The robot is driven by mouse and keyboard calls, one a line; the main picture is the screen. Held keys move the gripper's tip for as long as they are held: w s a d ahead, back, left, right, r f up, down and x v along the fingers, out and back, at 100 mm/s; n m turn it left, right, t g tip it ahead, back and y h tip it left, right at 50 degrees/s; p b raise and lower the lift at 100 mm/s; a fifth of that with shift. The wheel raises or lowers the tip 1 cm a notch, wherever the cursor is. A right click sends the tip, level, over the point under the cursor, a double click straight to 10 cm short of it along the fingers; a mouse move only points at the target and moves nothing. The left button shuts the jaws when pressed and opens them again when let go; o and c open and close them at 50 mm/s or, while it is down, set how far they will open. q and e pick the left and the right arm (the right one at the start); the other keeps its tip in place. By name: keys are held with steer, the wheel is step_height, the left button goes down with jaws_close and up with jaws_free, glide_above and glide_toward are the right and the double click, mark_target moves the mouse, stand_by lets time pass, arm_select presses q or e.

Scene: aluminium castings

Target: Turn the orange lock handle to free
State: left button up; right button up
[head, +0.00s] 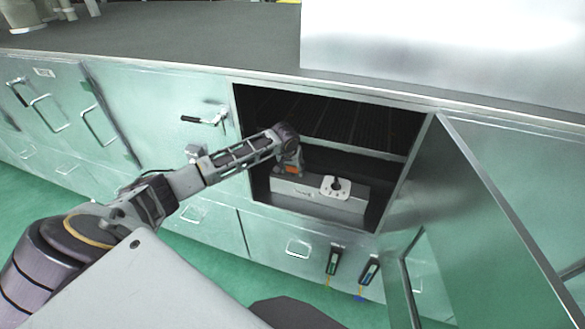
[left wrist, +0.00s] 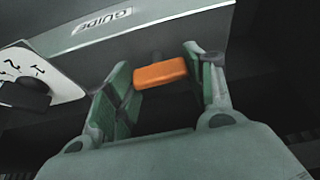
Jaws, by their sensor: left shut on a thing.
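The orange lock handle (left wrist: 160,75) is a short orange bar on the front of a grey metal unit (head: 318,193) inside the open cabinet. My left gripper (head: 291,162) reaches into the cabinet opening from the left. In the left wrist view my left gripper (left wrist: 163,92) has its two green-grey fingers on either side of the handle, shut on it. My right gripper is not in view.
A white dial plate with a black knob (head: 336,187) sits right of the handle. The open cabinet door (head: 490,215) stands at the right. A dark rack (head: 330,115) is above the unit. Two hanging tools (head: 369,270) are on the drawer front below.

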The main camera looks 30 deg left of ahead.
arm_select(q)
steer(key=shift+d, duration=0.1)
steer(key=n+y, duration=0.1)
steer(key=n, duration=0.3)
steer(key=shift+d+g, duration=0.1)
steer(key=shift+g, duration=0.2)
steer(key=n, duration=0.2)
steer(key=n+g+y, duration=0.1)
steer(key=n, duration=0.2)
steer(key=shift+w+y, duration=0.15)
steer(key=shift+y, duration=0.15)
steer(key=n+g, duration=0.1)
steer(key=n, duration=0.1)
steer(key=n+g, duration=0.1)
steer(key=n, duration=0.1)
steer(key=shift+w+d+y, duration=0.1)
steer(key=shift+y, duration=0.2)
steer(key=shift+w+n+g, duration=0.1)
steer(key=shift+n+g, duration=0.7)
steer(key=shift+n, duration=1.4)
steer(key=o, duration=1)
steer(key=shift+r, duration=0.15)
